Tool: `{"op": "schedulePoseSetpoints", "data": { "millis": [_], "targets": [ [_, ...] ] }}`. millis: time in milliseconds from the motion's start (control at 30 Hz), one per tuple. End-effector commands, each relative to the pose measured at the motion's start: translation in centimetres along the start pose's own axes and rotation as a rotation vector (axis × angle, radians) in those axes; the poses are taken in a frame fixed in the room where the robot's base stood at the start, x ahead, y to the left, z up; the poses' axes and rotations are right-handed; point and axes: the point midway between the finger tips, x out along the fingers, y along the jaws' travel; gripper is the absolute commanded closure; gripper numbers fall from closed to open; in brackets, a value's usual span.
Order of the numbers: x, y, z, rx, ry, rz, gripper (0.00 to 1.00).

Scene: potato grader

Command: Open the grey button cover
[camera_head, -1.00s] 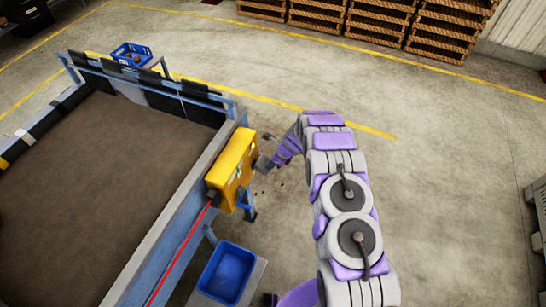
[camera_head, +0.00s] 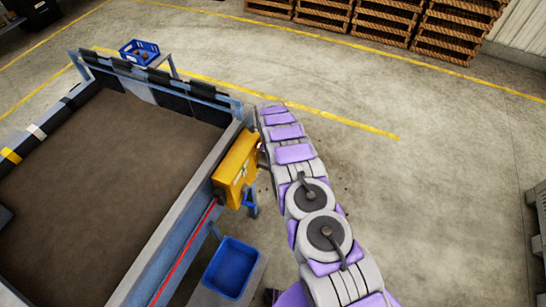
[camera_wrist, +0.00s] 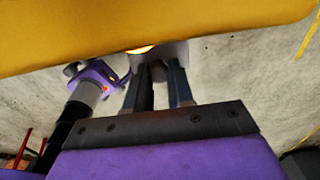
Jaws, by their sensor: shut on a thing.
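The yellow control box (camera_head: 236,168) is fixed on the right side of the blue-framed machine. In the wrist view the box's yellow edge (camera_wrist: 120,28) fills the top. The grey button cover (camera_wrist: 176,50) shows under that edge, beside a small glowing orange-white spot (camera_wrist: 140,49). My gripper (camera_wrist: 160,68) reaches up to the cover, and its two dark fingers are shut on it. How far the cover is swung cannot be told. In the head view my arm hides the gripper and cover.
A blue bin (camera_head: 231,267) stands on a low stand below the box. A blue crate (camera_head: 139,51) is at the machine's far end. Wooden pallets (camera_head: 400,28) are stacked at the back.

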Motion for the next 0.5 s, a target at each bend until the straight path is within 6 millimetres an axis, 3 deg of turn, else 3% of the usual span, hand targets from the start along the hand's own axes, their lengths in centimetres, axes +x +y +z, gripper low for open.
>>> {"op": "schedulePoseSetpoints", "data": {
  "millis": [500],
  "targets": [
    [-0.31,-0.20,0.57,-0.002,0.024,-0.007,1.00]
  ]
}}
